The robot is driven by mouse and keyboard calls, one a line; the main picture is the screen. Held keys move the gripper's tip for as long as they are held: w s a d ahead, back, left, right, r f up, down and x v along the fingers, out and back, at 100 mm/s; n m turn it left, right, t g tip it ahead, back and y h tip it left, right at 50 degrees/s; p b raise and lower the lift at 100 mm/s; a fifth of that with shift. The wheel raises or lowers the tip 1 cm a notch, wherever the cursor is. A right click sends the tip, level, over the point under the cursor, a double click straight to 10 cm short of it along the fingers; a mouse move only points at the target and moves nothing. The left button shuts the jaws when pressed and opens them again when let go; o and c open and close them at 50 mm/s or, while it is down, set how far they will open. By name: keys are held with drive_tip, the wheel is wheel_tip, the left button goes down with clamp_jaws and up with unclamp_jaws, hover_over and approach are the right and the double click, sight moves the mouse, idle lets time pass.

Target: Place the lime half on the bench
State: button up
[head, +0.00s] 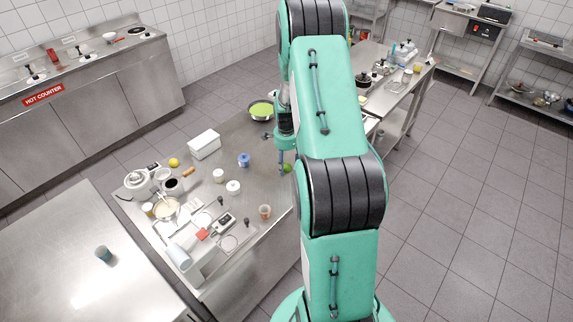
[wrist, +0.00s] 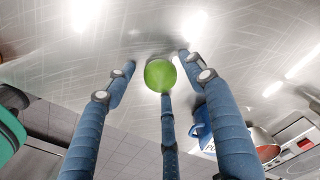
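The lime half (head: 288,168) is a small green piece at the right edge of the middle steel bench (head: 262,188), partly beside my arm in the head view. In the wrist view the lime half (wrist: 159,75) shows its green round side between my fingertips, with steel behind it. My gripper (head: 283,165) points down over that edge. In the wrist view my gripper (wrist: 158,67) has its blue fingers spread, with gaps between the side fingers and the lime. The lower finger's tip overlaps or nears the lime; contact cannot be told.
A blue mug (head: 244,160), a white tub (head: 204,144), a green-filled bowl (head: 261,111) and a brown cup (head: 265,211) stand on the bench. Scales and jars crowd its left end. Bare steel lies between the mug and the brown cup.

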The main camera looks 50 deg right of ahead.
sight(286, 164)
wheel_tip(286, 164, up, 12)
drive_tip(key=shift+r+p, duration=0.15)
drive_tip(key=shift+p, duration=0.25)
idle(0.6)
idle(0.5)
drive_tip(key=shift+a+r, duration=0.1)
